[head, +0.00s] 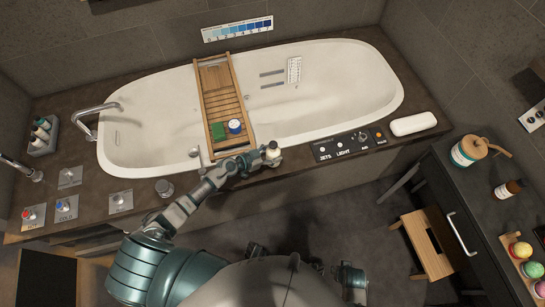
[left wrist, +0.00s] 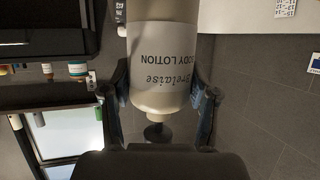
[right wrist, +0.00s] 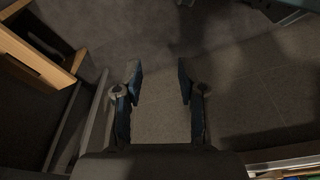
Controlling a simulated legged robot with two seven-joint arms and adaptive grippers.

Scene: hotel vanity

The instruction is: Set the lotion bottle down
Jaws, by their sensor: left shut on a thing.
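The lotion bottle (head: 272,150) is pale, and in the head view it is over the front rim of the bathtub, just right of the bath tray's near end. In the left wrist view the bottle (left wrist: 163,65) shows its "BODY LOTION" label upside down, with its neck and dark cap toward my palm. My left gripper (head: 262,158) is shut on it, one finger on each side. I cannot tell whether the bottle's base touches anything. My right gripper (right wrist: 159,82) is open and empty above the dark floor.
A wooden bath tray (head: 213,88) with a green block (head: 218,131) and a blue-and-white jar (head: 235,126) spans the tub (head: 330,112). Right of the bottle are a control panel (head: 350,145) and a white bar (head: 413,124). A stool (head: 428,244) and a dark cabinet (head: 475,195) stand at right.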

